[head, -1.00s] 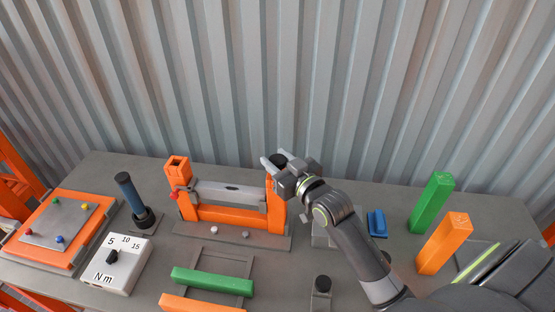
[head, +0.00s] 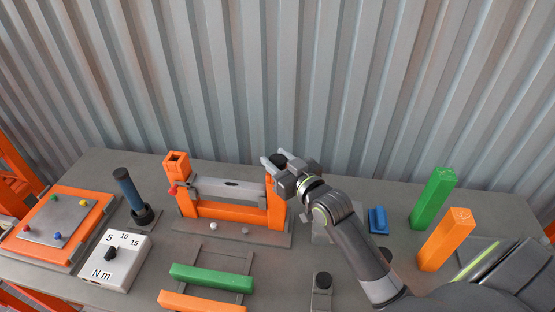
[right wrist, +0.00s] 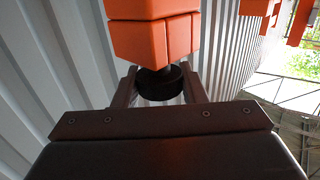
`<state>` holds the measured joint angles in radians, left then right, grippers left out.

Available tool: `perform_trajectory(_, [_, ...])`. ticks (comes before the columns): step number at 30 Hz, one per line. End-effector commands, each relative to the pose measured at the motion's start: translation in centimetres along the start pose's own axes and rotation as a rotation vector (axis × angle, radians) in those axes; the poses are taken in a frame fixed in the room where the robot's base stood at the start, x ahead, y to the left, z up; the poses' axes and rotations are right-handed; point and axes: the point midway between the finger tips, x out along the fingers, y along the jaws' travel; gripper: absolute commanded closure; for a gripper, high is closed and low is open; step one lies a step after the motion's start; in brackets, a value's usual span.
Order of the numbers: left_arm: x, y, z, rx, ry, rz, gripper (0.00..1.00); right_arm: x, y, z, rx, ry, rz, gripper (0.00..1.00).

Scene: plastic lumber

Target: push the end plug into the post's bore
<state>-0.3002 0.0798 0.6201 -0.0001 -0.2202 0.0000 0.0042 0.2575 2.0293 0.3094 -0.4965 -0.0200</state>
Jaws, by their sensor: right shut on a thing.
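The right orange post (head: 276,208) stands upright at the right end of the orange frame; its top is hidden behind my gripper in the head view. My right gripper (head: 272,160) is shut on the black end plug (head: 279,156) at the top of this post. In the right wrist view the round plug head (right wrist: 161,84) sits between the fingers, and a narrower dark neck runs from it to the orange post (right wrist: 150,40). How deep the neck sits in the bore cannot be told. My left gripper is not in view.
The left orange post (head: 176,164) has an open square top. A grey bar (head: 230,190) spans between the posts. A blue-handled tool (head: 129,190), a torque dial box (head: 112,262) and a blue block (head: 377,220) stand around. Green (head: 433,198) and orange (head: 446,240) posts stand at right.

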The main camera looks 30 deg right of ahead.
Motion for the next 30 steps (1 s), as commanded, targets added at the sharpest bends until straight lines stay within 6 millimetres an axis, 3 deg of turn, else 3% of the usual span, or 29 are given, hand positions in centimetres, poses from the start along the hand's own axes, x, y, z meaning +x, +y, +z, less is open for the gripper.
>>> perform_trajectory(8, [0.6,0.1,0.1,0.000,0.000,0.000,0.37,0.0,0.0,0.8,0.000,0.000,0.000,0.84])
perform_trajectory(9, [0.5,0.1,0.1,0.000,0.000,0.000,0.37,0.0,0.0,0.7,0.000,0.000,0.000,0.58])
perform_trajectory(14, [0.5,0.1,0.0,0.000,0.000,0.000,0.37,0.0,0.0,0.7,0.000,0.000,0.000,0.37])
perform_trajectory(24, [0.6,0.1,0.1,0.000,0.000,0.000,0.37,-0.2,0.0,0.7,0.000,-0.001,0.000,0.37])
perform_trajectory(30, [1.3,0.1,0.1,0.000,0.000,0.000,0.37,-2.6,0.0,1.0,-0.002,-0.002,0.000,0.37])
